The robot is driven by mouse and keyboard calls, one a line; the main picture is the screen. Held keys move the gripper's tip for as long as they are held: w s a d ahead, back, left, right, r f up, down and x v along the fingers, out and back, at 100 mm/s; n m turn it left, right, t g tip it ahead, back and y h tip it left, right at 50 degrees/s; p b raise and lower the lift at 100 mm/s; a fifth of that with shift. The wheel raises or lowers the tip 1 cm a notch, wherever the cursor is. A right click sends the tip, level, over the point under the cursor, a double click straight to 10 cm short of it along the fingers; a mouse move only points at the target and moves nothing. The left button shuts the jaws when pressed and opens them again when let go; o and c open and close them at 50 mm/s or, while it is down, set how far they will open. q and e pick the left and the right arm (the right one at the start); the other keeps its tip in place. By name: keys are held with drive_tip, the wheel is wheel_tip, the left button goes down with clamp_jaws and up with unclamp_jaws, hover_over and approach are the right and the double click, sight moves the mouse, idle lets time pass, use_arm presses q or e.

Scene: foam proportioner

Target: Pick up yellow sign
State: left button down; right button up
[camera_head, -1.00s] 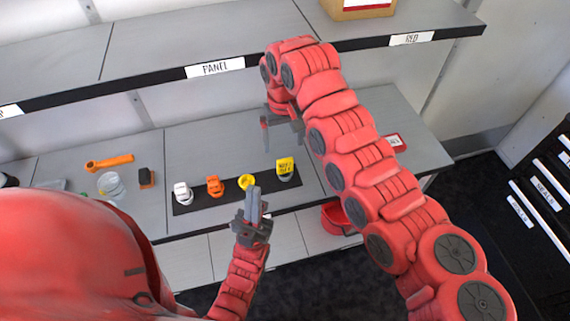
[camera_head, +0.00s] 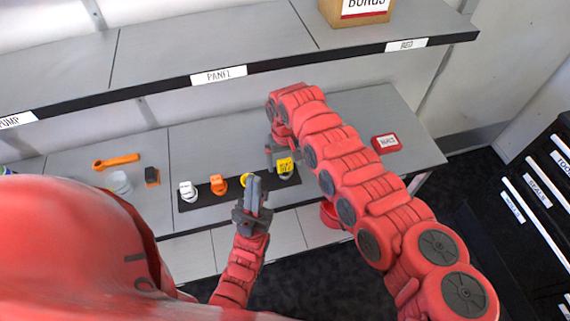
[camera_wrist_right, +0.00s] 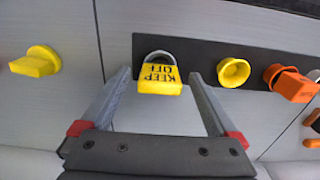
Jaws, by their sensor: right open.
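The yellow sign (camera_head: 286,166), marked KEEP OFF, stands at the right end of a dark strip on the lower shelf. In the right wrist view the sign (camera_wrist_right: 160,82) has a grey loop behind it. My right gripper (camera_wrist_right: 161,76) is open there, with one finger on each side of the sign and gaps showing between. In the head view my right gripper (camera_head: 283,153) is at the sign, partly hidden by its arm. My left gripper (camera_head: 257,188) points up in front of the strip, its fingers together and empty, partly covering a yellow part.
On the strip are a yellow round part (camera_wrist_right: 234,71), an orange part (camera_head: 218,184) and a white part (camera_head: 187,190). Another yellow knob (camera_wrist_right: 37,61) lies apart on the shelf. The upper shelf edge (camera_head: 290,66) overhangs behind. A red labelled block (camera_head: 386,144) lies right.

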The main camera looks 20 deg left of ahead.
drive_tip(key=c, duration=1.4)
drive_tip(key=shift+r, duration=0.15)
